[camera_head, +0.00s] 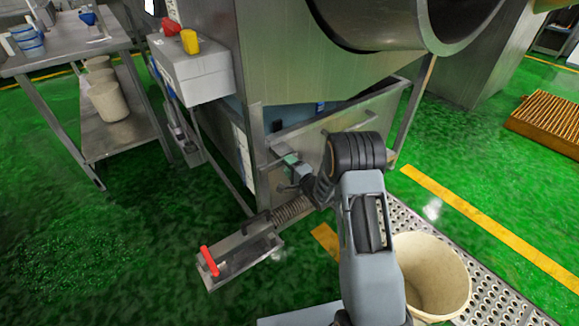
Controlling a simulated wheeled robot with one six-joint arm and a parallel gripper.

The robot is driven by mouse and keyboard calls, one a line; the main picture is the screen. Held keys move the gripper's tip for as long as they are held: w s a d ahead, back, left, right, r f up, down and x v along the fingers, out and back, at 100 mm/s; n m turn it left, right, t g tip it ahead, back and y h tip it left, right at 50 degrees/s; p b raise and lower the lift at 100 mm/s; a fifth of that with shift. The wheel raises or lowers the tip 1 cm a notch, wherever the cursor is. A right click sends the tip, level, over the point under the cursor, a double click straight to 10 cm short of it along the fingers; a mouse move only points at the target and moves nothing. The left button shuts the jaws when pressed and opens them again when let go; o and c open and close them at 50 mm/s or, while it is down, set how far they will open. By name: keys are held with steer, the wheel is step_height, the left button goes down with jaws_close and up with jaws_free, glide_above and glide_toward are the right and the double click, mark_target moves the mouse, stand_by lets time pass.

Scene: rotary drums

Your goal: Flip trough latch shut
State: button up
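A steel trough (316,140) hangs under the large drum machine, with a flat metal bar or latch-like part (262,166) at its front left corner. My gripper (286,178) is at the end of my grey arm, close to that corner. A small greenish part (291,159) shows beside the gripper. The fingertips are too small and partly hidden, so I cannot tell whether they touch the latch or how far apart they are. The latch's exact position is also hard to make out.
A low steel box with a red lever (209,261) lies on the floor, lower left of my gripper. A beige bucket (462,284) stands on a perforated grate (487,269). A steel table (72,49) stands left. The green floor at lower left is clear.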

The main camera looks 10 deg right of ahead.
steer(key=p+v, duration=0.2)
steer(key=v, duration=1.1)
steer(key=shift+s+d, duration=0.2)
steer(key=shift+s, duration=0.2)
